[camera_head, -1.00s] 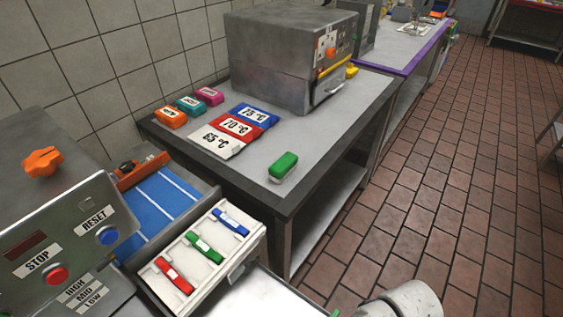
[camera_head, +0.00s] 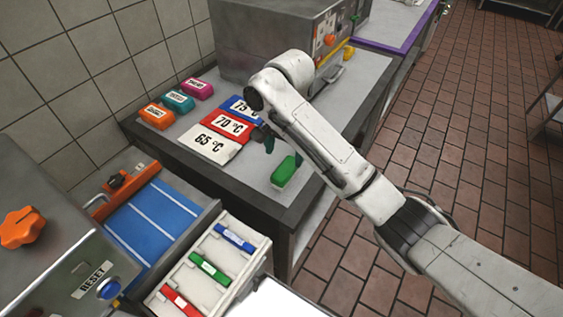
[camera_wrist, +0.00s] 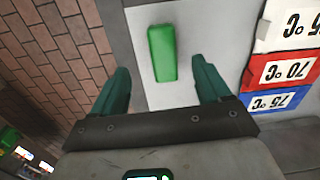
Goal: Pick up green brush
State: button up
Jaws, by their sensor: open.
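The green brush (camera_head: 284,172) is a small green block lying on the grey table top (camera_head: 262,192), near its front edge. It also shows in the wrist view (camera_wrist: 162,53), ahead of my gripper and roughly centred between the fingers. My gripper (camera_wrist: 163,85) is open and empty, with a dark green finger on each side. It is above the table and apart from the brush. In the head view my arm reaches in from the right, and my gripper (camera_head: 268,146) is partly hidden just behind the brush.
Temperature cards, including the white 65 °C card (camera_head: 210,143) and red 70 °C card (camera_head: 229,125), lie left of the brush. A metal oven (camera_head: 262,40) stands behind. A tray (camera_head: 254,240) with red, green and blue items is in front.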

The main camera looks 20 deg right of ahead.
aim_at(286, 167)
jog(key=shift+w+d+r, duration=0.45)
jog(key=shift+w+r, duration=0.05)
jog(key=shift+w+d+f+m, duration=0.1)
jog(key=shift+d+m, duration=0.05)
jog(key=shift+m, duration=0.15)
jog(key=shift+w+f+p, duration=0.2)
jog(key=shift+f+p, duration=0.2)
jog(key=shift+f, duration=4.8)
jog(key=c, duration=1.2)
jog(key=shift+o, duration=0.2)
jog(key=shift+r, duration=0.15)
